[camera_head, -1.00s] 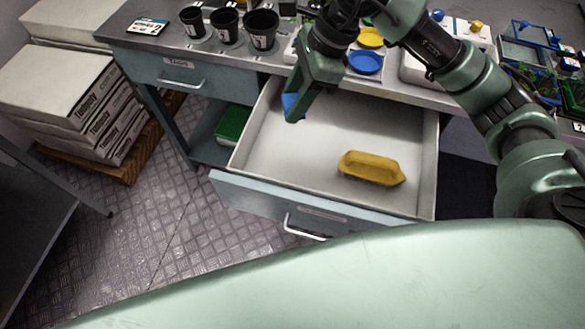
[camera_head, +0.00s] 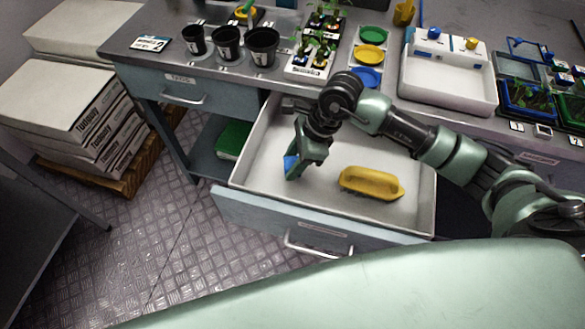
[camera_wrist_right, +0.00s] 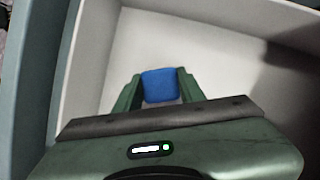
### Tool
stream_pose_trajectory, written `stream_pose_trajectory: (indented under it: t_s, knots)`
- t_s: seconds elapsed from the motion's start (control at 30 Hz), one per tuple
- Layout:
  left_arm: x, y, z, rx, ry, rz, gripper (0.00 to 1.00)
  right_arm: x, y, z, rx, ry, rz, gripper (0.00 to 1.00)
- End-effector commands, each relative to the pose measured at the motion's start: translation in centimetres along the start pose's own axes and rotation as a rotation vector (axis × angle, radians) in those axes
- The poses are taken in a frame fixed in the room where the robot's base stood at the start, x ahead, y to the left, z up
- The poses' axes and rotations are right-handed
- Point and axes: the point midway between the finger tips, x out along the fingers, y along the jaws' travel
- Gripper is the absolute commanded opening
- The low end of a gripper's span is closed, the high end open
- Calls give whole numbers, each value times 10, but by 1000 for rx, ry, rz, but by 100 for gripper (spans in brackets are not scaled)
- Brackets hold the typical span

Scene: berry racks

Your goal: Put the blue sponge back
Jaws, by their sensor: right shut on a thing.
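The blue sponge (camera_head: 291,164) is between the fingers of my right gripper (camera_head: 296,172) and is partly hidden by them in the head view. In the right wrist view the sponge (camera_wrist_right: 160,85) sits between both fingertips of the gripper (camera_wrist_right: 158,92), which is shut on it. The gripper is over the left part of the open drawer (camera_head: 250,165). The drawer's pale floor (camera_wrist_right: 215,60) shows beyond the sponge; whether the sponge touches it I cannot tell. My left gripper is not in view.
A yellow brush-like object (camera_head: 370,183) lies in the drawer, right of my gripper. The drawer's walls surround the gripper. Black pots (camera_head: 262,46), a seedling tray (camera_head: 309,62), coloured dishes (camera_head: 368,54) and a white tray (camera_head: 447,85) stand on the bench above.

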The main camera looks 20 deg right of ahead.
Motion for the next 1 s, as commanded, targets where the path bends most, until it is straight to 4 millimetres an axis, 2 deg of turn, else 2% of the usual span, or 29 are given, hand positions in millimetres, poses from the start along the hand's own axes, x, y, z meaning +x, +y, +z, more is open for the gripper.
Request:
stream_pose_trajectory:
  t_s: [0.2, 0.6, 0.63, 0.7, 1.0]
  knots:
    - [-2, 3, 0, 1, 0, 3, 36, 30, 2, -12, 3, 0, 4, 7]
    - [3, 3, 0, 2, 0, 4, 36, 37, 0, -16, 0, 1, 1, 7]
    - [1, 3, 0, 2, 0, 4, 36, 35, 0, -15, 0, 0, 1, 47]
    - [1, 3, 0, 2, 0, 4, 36, 35, 1, -15, 0, 0, 1, 61]
    - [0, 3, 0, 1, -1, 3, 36, 34, 0, -14, 1, 0, 1, 61]
